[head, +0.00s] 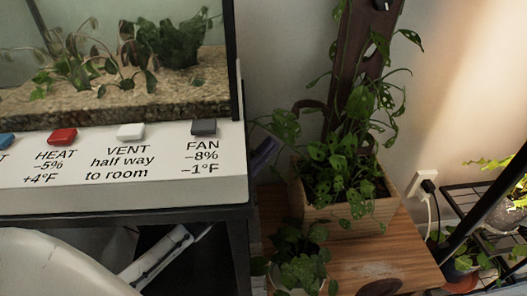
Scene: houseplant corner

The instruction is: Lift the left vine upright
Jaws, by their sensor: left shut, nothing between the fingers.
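A leafy vine plant (335,170) grows in a square wooden planter (347,216). Its left vine (287,127) leans out to the left with split green leaves, close to a dark brown upright support (346,75). Other stems climb or hang on the support's right. My left gripper (203,232) is low on the left, under the terrarium's stand, partly in shadow. It is shut and empty, apart from the vine and the planter. My right gripper is not in view.
A terrarium (120,70) with a white labelled control panel (110,168) stands at the left on a black frame. A small potted plant (298,262) stands in front of the planter on the wooden stand (390,252). A black wire rack (485,205) with plants is at the right.

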